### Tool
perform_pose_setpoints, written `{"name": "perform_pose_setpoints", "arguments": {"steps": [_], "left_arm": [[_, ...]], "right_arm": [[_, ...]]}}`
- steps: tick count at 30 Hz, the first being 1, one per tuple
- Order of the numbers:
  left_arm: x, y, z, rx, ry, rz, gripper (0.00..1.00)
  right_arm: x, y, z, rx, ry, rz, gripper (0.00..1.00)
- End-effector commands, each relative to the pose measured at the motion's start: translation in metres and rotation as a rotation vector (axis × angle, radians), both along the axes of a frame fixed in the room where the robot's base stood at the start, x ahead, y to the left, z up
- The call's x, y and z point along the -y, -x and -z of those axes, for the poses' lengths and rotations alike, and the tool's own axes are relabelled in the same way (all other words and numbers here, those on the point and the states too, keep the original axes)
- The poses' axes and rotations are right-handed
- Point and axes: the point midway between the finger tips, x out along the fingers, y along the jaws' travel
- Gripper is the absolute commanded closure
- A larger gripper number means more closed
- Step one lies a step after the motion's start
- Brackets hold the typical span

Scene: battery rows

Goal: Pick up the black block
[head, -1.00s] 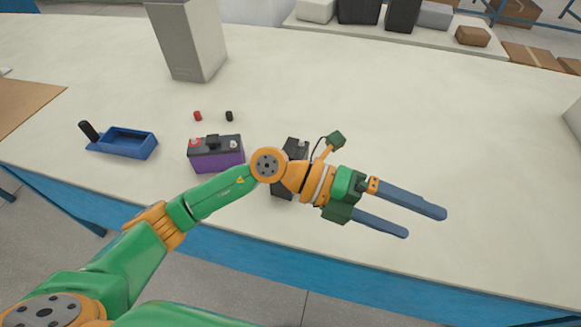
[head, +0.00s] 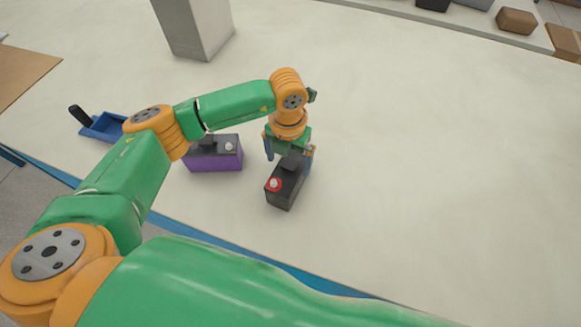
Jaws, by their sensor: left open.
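The black block (head: 283,192) is battery-shaped, with a raised bar on top and a red-ringed pale terminal at its near end. It sits at an angle on the pale table, near the front edge. My left gripper (head: 288,163) points down over its far end, open, with one finger on each side of it. I cannot tell whether the fingers touch it. The gripper's body hides part of the block's far end. My right gripper is not in view.
A purple battery with a black top (head: 215,158) stands close to the left. A blue tray with a black handle (head: 103,128) is farther left, partly behind my arm. A grey box (head: 193,28) stands at the back. The table's right side is clear.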

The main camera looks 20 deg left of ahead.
Motion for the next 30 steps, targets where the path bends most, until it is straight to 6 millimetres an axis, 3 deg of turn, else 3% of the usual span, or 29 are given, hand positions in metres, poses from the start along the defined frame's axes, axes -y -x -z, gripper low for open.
{"name": "perform_pose_setpoints", "arguments": {"steps": [1,5,11,14,21,23,30], "left_arm": [[0.0,0.002,0.003,-0.006,-0.002,-0.001,0.0],[0.001,0.001,0.025,-0.002,0.001,0.0,0.0],[0.001,0.001,0.029,0.0,0.002,0.001,0.0],[0.001,0.001,0.029,0.0,0.002,0.001,0.22],[0.001,0.0,0.028,0.0,0.002,0.001,0.86],[0.001,0.0,0.028,0.001,0.002,0.001,1.0],[0.001,0.0,0.027,0.002,0.004,0.001,1.0]], "right_arm": [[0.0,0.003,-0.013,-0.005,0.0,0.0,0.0],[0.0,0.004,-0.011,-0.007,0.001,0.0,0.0],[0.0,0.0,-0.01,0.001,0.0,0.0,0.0],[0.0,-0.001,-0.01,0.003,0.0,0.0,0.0],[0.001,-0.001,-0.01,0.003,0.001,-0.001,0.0],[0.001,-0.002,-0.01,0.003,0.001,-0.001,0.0],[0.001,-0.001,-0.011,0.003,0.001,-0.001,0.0]]}}
